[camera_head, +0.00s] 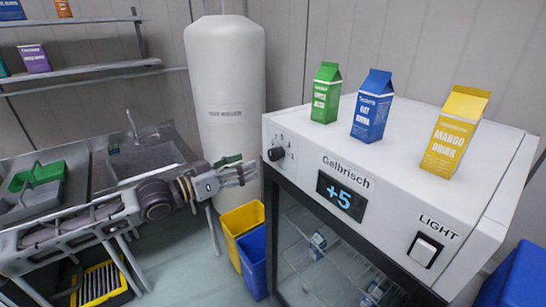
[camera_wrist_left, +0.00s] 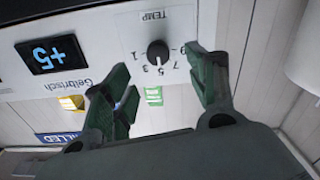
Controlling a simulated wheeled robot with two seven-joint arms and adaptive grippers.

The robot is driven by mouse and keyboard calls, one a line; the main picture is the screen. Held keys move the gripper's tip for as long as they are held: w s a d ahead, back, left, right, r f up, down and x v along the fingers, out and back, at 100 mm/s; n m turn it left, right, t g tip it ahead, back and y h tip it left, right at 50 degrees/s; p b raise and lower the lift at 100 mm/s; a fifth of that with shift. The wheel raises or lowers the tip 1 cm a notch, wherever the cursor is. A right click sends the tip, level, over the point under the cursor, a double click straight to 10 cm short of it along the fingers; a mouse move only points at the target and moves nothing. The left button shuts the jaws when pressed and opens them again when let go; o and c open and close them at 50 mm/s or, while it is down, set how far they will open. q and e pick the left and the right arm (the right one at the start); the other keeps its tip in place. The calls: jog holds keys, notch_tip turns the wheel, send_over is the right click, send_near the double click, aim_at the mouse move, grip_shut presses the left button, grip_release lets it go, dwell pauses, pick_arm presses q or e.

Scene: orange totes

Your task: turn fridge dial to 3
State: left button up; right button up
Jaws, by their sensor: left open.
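The fridge dial (camera_head: 277,153) is a small dark knob at the left end of the white fridge's front panel (camera_head: 318,158). In the left wrist view the dial (camera_wrist_left: 158,53) appears upside down, with TEMP and a scale of odd numbers around it. I cannot tell which number its pointer marks. My left gripper (camera_head: 246,172) is open, just left of the dial and apart from it. In the left wrist view its green fingers (camera_wrist_left: 160,72) spread to either side below the dial, with nothing between them. My right gripper is in neither view.
The fridge display (camera_head: 341,196) reads +5, and a light switch (camera_head: 425,249) is at the right. Green (camera_head: 326,94), blue (camera_head: 371,106) and yellow (camera_head: 454,132) cartons stand on top. A white tank (camera_head: 225,85) stands behind the gripper. Yellow (camera_head: 243,220) and blue (camera_head: 254,262) bins are below.

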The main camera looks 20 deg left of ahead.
aim_at(271, 157)
pick_arm(q)
jog(key=shift+x, duration=1)
jog(key=shift+w+d, duration=0.45)
jog(key=shift+w, duration=0.05)
jog(key=shift+w+d+r, duration=0.1)
jog(key=shift+w+d, duration=0.4)
jog(key=shift+d, duration=0.05)
jog(key=shift+p+x, duration=0.75)
jog(key=shift+x, duration=2.05)
jog(key=c, duration=1)
jog(key=shift+c, duration=0.2)
